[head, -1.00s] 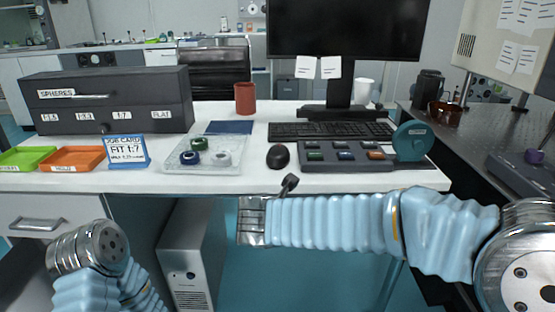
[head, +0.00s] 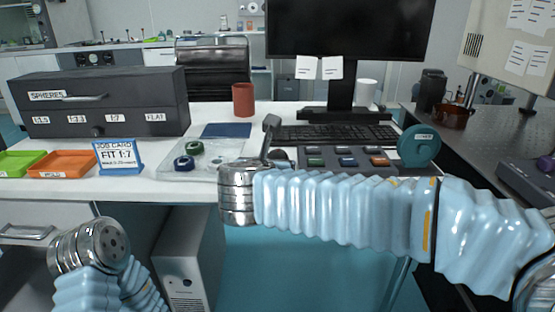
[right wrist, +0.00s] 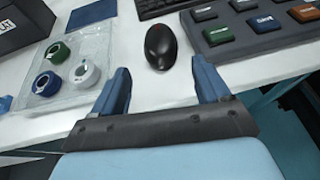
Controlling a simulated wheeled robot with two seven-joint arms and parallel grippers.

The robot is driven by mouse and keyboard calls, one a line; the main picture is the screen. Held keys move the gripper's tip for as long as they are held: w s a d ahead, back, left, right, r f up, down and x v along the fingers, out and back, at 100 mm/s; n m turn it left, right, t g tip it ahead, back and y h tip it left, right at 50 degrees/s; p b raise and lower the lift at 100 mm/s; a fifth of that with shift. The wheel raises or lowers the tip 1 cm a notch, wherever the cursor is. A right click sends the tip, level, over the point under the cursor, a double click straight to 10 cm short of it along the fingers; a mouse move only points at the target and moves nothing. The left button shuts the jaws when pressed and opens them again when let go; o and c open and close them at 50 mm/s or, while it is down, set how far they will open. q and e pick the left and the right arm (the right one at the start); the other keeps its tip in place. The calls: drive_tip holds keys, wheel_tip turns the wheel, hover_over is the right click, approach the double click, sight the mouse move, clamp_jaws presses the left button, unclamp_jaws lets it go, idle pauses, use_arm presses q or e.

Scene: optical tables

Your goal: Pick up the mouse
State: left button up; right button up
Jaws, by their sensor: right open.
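The black mouse (right wrist: 160,46) lies on the white table in the right wrist view, beyond my right gripper (right wrist: 160,66) and roughly between the lines of its two blue fingers. The fingers are apart and empty, short of the mouse. In the head view my right gripper (head: 270,135) reaches over the table's front edge and mostly hides the mouse.
A button panel (head: 345,160) stands right of the mouse, with a keyboard (head: 325,135) behind. A clear tray (right wrist: 45,92) with several coloured rings is on the left. A blue mat (head: 226,130), a red cup (head: 243,100) and a monitor stand (head: 340,95) are farther back.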

sight(277, 154)
drive_tip(key=x, duration=0.6)
drive_tip(key=shift+w+d, duration=0.1)
drive_tip(key=x, duration=0.5)
drive_tip(key=shift+w+r, duration=0.2)
drive_tip(key=shift+w, duration=0.15)
drive_tip(key=c, duration=0.8)
drive_tip(key=shift+r+p, duration=0.15)
drive_tip(key=shift+p, duration=0.15)
